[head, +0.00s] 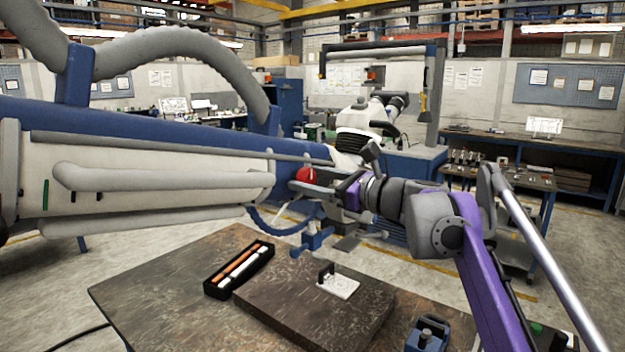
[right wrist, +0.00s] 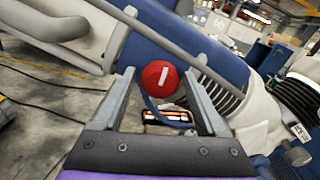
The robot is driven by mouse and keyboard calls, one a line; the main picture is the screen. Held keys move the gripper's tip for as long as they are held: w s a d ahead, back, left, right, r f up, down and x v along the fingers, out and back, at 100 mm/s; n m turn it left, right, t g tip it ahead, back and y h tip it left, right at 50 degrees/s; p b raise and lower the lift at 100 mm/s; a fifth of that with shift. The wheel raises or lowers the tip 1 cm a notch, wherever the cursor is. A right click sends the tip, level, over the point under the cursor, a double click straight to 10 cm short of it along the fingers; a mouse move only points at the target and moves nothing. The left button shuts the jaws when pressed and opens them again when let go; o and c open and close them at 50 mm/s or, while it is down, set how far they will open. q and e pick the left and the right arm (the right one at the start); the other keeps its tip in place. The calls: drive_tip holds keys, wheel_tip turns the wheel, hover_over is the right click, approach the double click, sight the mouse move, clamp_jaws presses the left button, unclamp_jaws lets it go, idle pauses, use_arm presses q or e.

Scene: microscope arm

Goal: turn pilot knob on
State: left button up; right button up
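The pilot knob (head: 306,174) is a red round knob on the end of the large blue and white arm-like machine. In the right wrist view the knob (right wrist: 152,79) shows its face with a short white mark, close to upright in that picture. My right gripper (head: 297,185) reaches in from the right at the knob. In the right wrist view its two fingers (right wrist: 159,74) are apart, with the knob between or just beyond their tips; contact cannot be told. My left gripper is not in view.
The blue machine beam (head: 215,130) with white covers and thick grey hoses fills the left. Below stands a dark worktable (head: 150,285) with a raised slab (head: 310,305), a black tray (head: 210,287) and a white bracket (head: 340,287). Blue tubing (head: 270,225) hangs beneath the knob.

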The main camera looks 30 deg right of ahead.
drive_tip(key=c, duration=1)
drive_tip(key=shift+r+n+p, duration=0.15)
drive_tip(key=shift+n+p, duration=0.85)
drive_tip(key=shift+p, duration=0.15)
drive_tip(key=shift+c, duration=0.2)
drive_tip(key=n+p, duration=0.8)
drive_tip(key=n, duration=0.2)
drive_tip(key=shift+a, duration=0.1)
drive_tip(key=shift+f+n, duration=0.2)
drive_tip(key=shift+n, duration=1)
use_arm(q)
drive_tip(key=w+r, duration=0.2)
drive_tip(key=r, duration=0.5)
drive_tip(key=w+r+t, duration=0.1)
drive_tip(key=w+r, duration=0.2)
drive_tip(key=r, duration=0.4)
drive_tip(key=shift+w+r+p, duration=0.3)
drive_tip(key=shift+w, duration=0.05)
use_arm(e)
drive_tip(key=shift+f+n, duration=0.1)
drive_tip(key=shift+n, duration=1.2)
drive_tip(key=o, duration=1.4)
drive_tip(key=shift+c, duration=0.2)
drive_tip(key=shift+s, duration=0.1)
